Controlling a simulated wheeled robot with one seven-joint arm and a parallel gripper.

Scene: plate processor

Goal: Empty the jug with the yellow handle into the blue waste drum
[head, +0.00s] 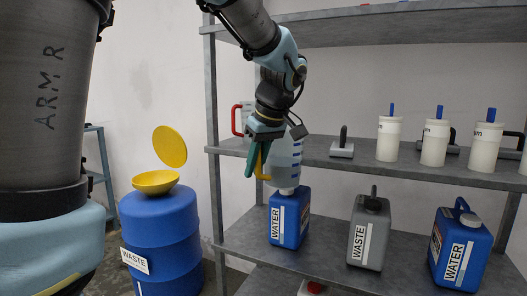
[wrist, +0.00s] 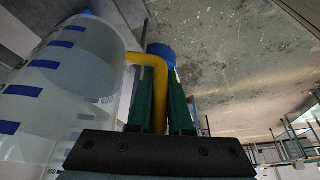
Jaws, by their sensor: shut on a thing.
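The jug with the yellow handle (head: 287,158) is translucent with blue marks. It appears roughly upright in the head view, in front of the shelves and overlapping the top of a blue WATER can. In the wrist view the jug (wrist: 75,85) fills the left side; how much liquid it holds is hard to tell. My gripper (head: 257,165) is shut on the yellow handle, which shows between the green fingers in the wrist view (wrist: 160,100). The blue waste drum (head: 160,235) stands on the floor at left, with a yellow funnel (head: 155,182) on top and its round yellow lid (head: 170,146) raised.
A grey shelf upright (head: 216,150) stands between jug and drum. Behind the jug is a red-handled container (head: 237,120). The lower shelf holds the blue WATER can (head: 290,222), a grey WASTE can (head: 369,235) and another blue can (head: 460,248). White bottles (head: 388,139) line the shelf above.

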